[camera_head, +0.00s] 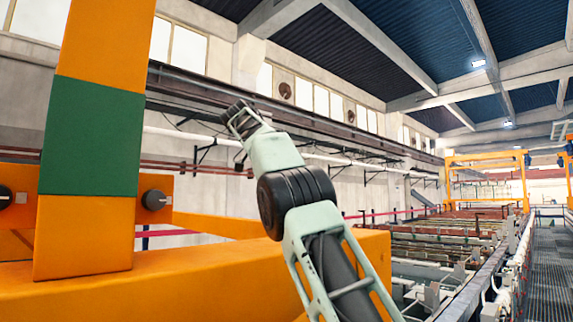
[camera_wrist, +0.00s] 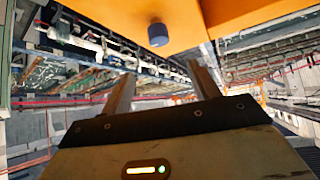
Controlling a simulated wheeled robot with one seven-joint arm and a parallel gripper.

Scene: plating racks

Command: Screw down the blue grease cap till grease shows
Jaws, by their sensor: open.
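A dark blue-grey round cap (camera_wrist: 158,35) sticks out from the orange frame at the top of the wrist view. My gripper (camera_wrist: 160,72) is open and empty, and the cap appears beyond its fingertips, apart from them. In the head view, my gripper (camera_head: 236,112) is raised to the right of the orange post. Two dark round knobs show there on orange parts, one (camera_head: 155,199) right of the post and one (camera_head: 5,197) at the left edge. I cannot tell which of them is the blue cap. No grease is visible.
The orange post (camera_head: 103,40) with a green band (camera_head: 92,137) stands close at the left. An orange beam (camera_head: 190,270) crosses low in front. Plating racks (camera_head: 450,235) and a grated walkway (camera_head: 550,265) stretch away at the right. The air around my gripper looks clear.

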